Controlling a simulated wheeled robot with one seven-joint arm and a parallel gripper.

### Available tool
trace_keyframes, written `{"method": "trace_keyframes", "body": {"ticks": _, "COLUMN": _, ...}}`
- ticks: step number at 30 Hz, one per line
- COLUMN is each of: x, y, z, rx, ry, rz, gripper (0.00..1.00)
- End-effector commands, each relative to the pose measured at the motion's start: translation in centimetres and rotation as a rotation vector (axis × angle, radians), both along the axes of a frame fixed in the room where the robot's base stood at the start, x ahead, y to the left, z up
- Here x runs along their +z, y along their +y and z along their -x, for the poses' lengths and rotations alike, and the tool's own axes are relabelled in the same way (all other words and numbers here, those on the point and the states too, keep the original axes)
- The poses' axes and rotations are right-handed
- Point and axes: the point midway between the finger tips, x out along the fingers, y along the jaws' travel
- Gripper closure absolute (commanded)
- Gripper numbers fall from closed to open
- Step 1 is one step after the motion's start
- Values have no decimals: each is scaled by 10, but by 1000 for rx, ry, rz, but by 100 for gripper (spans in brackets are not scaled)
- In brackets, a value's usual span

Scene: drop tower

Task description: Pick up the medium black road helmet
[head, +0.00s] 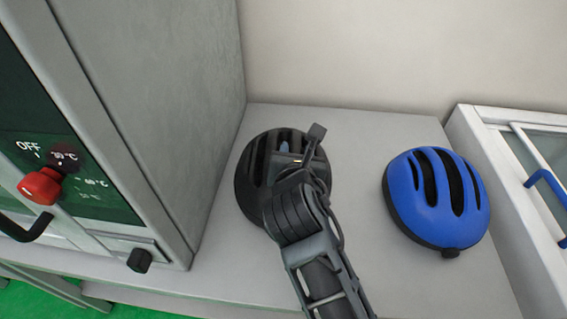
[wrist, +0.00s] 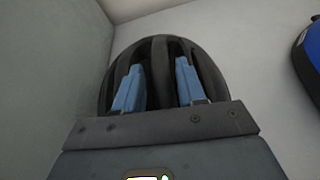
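The black road helmet (head: 253,178) sits on the grey counter, partly hidden under my arm in the head view. In the wrist view the black helmet (wrist: 157,52) lies straight ahead, with its vents facing me. My gripper (wrist: 158,75) has two blue fingers standing apart over the helmet's vents, with a black rib of the helmet between them. I cannot tell whether the fingers touch the helmet. In the head view the gripper is mostly hidden by my wrist; a bit of blue finger shows above the helmet.
A blue helmet (head: 437,199) rests on the counter (head: 365,262) to the right; its edge shows in the wrist view (wrist: 312,55). A grey cabinet with a red knob (head: 40,186) stands close on the left. A white-framed glass-topped unit (head: 497,160) is at the far right.

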Motion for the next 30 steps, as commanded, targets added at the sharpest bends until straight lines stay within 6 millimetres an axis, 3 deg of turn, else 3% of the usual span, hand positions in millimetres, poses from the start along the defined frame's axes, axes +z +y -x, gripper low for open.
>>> {"method": "trace_keyframes", "body": {"ticks": 5, "x": -7, "y": 1, "z": -16, "rx": 2, "ry": 0, "rz": -1, "gripper": 60}}
{"method": "trace_keyframes", "body": {"ticks": 12, "x": -8, "y": 1, "z": -17, "rx": 2, "ry": 0, "rz": -1, "gripper": 60}}
{"method": "trace_keyframes", "body": {"ticks": 25, "x": -8, "y": 1, "z": -17, "rx": 2, "ry": 0, "rz": -1, "gripper": 100}}
{"method": "trace_keyframes", "body": {"ticks": 30, "x": -8, "y": 1, "z": -17, "rx": 2, "ry": 0, "rz": -1, "gripper": 100}}
